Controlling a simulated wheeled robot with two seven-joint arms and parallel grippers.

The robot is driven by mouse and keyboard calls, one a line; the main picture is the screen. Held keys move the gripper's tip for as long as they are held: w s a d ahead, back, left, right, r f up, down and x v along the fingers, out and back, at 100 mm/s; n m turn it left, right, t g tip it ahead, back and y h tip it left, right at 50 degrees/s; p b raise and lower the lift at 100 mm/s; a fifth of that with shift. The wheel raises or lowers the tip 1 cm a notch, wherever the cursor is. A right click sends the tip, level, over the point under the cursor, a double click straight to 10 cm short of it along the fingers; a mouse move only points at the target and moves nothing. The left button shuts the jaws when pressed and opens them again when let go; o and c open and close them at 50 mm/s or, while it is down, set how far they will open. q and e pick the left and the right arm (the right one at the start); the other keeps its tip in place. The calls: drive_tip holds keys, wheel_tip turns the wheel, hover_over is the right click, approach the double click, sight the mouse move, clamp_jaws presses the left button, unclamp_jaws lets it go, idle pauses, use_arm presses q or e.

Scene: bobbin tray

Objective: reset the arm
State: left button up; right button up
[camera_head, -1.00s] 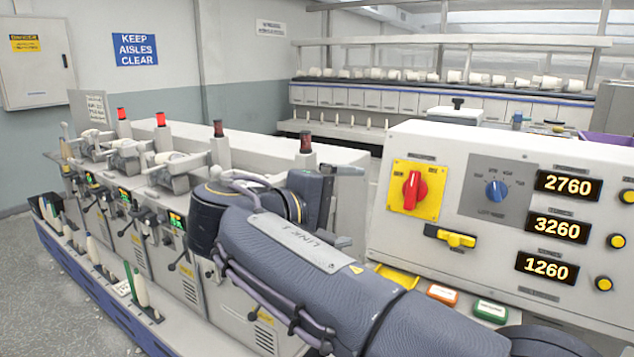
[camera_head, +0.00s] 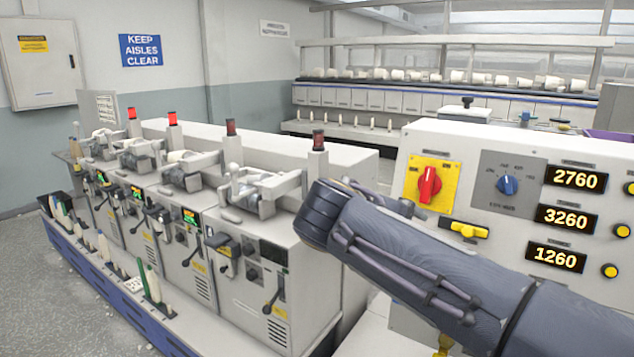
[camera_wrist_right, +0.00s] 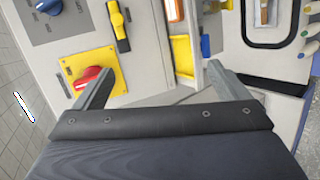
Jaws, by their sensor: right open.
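My right arm reaches in from the lower right of the head view, its dark blue-grey forearm in front of the machine row and the control panel (camera_head: 480,145). Its hand is not visible there. In the right wrist view my right gripper (camera_wrist_right: 160,74) is open, its two grey fingers spread wide with nothing between them. The left finger overlaps the yellow plate with the red rotary switch (camera_wrist_right: 88,78) from this viewpoint; I cannot tell the distance. The same red switch (camera_head: 429,185) shows on the panel in the head view. My left gripper is out of view.
The panel also bears a blue knob (camera_head: 508,184) and a yellow lever (camera_head: 466,230). Winding units (camera_head: 190,235) with lamps stand on the left. A blue-edged rail (camera_head: 110,290) holds bobbins in front of them. Grey floor (camera_head: 35,300) is open at far left.

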drive_tip(key=s+d+f+m+g+y, duration=0.3)
drive_tip(key=s+d+f+y, duration=0.3)
drive_tip(key=s+d+f, duration=0.45)
drive_tip(key=s+a+f+m+y, duration=0.2)
drive_tip(key=s+f, duration=0.3)
drive_tip(key=s, duration=0.3)
drive_tip(key=s+a+f+m+t+y, duration=0.1)
drive_tip(key=s+f+m+y, duration=0.3)
drive_tip(key=s, duration=0.4)
wheel_tip(320, 180, down, 2)
drive_tip(key=shift+s+a+f+m, duration=0.1)
drive_tip(key=shift+s+a+m, duration=0.05)
drive_tip(key=shift+a+m, duration=0.5)
drive_tip(key=shift+d, duration=0.1)
drive_tip(key=shift+c, duration=0.2)
